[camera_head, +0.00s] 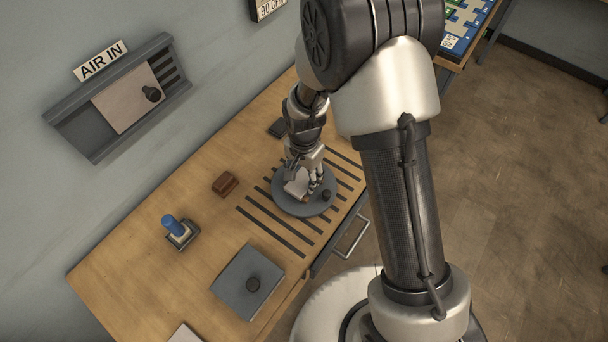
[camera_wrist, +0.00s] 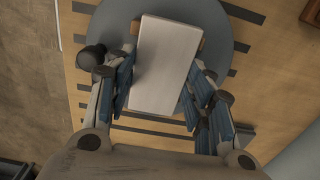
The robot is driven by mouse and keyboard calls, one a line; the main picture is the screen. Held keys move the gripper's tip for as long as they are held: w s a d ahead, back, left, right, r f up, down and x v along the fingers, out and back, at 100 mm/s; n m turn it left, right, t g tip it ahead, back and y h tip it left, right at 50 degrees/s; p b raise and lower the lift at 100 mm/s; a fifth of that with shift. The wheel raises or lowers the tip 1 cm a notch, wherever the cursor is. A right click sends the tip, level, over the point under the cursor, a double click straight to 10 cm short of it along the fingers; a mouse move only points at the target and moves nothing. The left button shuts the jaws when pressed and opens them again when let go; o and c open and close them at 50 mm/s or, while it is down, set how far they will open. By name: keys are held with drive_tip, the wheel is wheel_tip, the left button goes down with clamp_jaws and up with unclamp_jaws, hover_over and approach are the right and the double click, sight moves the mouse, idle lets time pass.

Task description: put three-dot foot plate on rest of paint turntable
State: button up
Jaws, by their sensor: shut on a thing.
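A pale rectangular plate (camera_wrist: 165,62), apparently the foot plate, is between the blue-padded fingers of my gripper (camera_wrist: 162,82), which is shut on it. No dots can be made out on the face in view. The plate lies over the round grey paint turntable (camera_wrist: 215,28), which has a dark knob (camera_wrist: 92,57) at its edge. In the head view my gripper (camera_head: 308,172) points down over the turntable (camera_head: 292,208), with the plate (camera_head: 297,187) low at the disc. I cannot tell whether plate and disc touch.
Dark strips (camera_head: 272,232) run across the wooden bench (camera_head: 150,250) around the turntable. A grey wall box (camera_head: 120,100) hangs behind.

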drive_tip(key=shift+f, duration=0.2)
drive_tip(key=o, duration=1.3)
wheel_tip(320, 180, up, 12)
drive_tip(key=r+p, duration=0.1)
drive_tip(key=p, duration=0.3)
wheel_tip(320, 180, up, 10)
drive_tip(key=f+n+t, duration=0.1)
drive_tip(key=n, duration=0.1)
hover_over(304, 179)
drive_tip(key=s+d, duration=0.2)
drive_tip(key=d, duration=0.2)
drive_tip(key=s+d+r+n+t, duration=0.1)
drive_tip(key=s+d+r+n, duration=0.1)
drive_tip(key=s, duration=0.4)
drive_tip(key=s+d+r+n+t, duration=0.1)
drive_tip(key=s+d+r, duration=0.2)
drive_tip(key=s+r, duration=0.2)
drive_tip(key=s+d+r+n+t, duration=0.1)
drive_tip(key=s+d+r+n, duration=0.1)
drive_tip(key=s+r, duration=0.4)
drive_tip(key=shift+s+d+n+t, duration=0.3)
drive_tip(key=shift+d, duration=0.5)
